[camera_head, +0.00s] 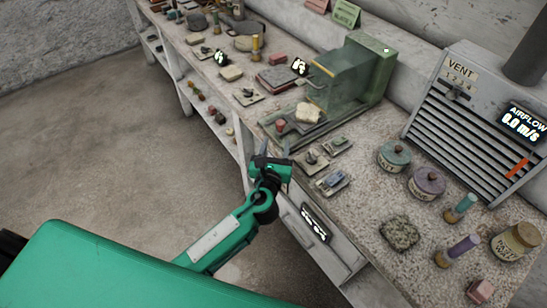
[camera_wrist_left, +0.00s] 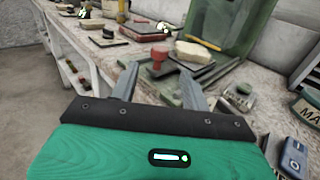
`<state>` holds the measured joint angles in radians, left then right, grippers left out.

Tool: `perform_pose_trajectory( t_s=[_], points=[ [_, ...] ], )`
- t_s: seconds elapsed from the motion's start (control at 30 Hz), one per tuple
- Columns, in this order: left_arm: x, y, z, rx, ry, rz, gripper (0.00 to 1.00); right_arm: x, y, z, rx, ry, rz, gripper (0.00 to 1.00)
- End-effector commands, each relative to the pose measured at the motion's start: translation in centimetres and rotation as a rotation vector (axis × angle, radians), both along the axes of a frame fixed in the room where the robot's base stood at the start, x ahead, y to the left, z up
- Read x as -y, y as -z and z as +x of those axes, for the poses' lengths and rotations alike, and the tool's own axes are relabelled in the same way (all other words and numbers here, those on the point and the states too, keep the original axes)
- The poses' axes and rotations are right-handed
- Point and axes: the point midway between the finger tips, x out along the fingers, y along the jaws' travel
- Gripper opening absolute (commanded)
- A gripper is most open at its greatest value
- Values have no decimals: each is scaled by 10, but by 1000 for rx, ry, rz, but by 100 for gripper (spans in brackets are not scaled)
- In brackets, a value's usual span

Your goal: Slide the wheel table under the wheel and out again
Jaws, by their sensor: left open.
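The green machine (camera_head: 370,65) with a see-through guard (camera_head: 335,82) stands on the bench; I cannot make out a wheel inside. In front of it is a low slide with a red knob (camera_head: 280,126) and a pale block (camera_head: 308,113), which I take for the wheel table. In the left wrist view the red knob (camera_wrist_left: 159,53) and pale block (camera_wrist_left: 193,52) are ahead, beyond the fingertips. My left gripper (camera_head: 277,165) is at the bench's front edge, short of the knob. Its fingers (camera_wrist_left: 160,82) are apart with nothing between them. My right gripper is not shown.
Small switch plates (camera_head: 333,182) lie on the bench just right of my gripper. Lidded pots (camera_head: 394,156), a rough stone (camera_head: 400,232) and a vent unit (camera_head: 470,120) stand farther right. Blocks and tools line the bench at left. The floor (camera_head: 110,150) is clear.

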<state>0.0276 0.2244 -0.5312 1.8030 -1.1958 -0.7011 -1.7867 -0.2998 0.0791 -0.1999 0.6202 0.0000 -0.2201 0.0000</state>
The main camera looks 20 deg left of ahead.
Motion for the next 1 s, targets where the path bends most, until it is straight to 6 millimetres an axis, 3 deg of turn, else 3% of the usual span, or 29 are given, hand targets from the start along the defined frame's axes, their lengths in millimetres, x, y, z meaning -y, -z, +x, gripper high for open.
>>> perform_pose_trajectory(
  t_s=[0.1, 0.23, 0.67, 0.87, 1.0],
  points=[
    [3, 2, -21, -2, 1, -1, 47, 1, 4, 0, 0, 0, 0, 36],
    [5, 1, -35, -1, 1, 0, 47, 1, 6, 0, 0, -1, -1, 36],
    [6, 0, -41, 1, 1, 0, 47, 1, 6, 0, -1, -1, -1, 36],
    [25, -20, -19, 78, 121, 12, 47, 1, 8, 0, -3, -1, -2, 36],
    [63, -53, 11, 192, 360, 45, 47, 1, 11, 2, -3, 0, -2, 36]
  ],
)
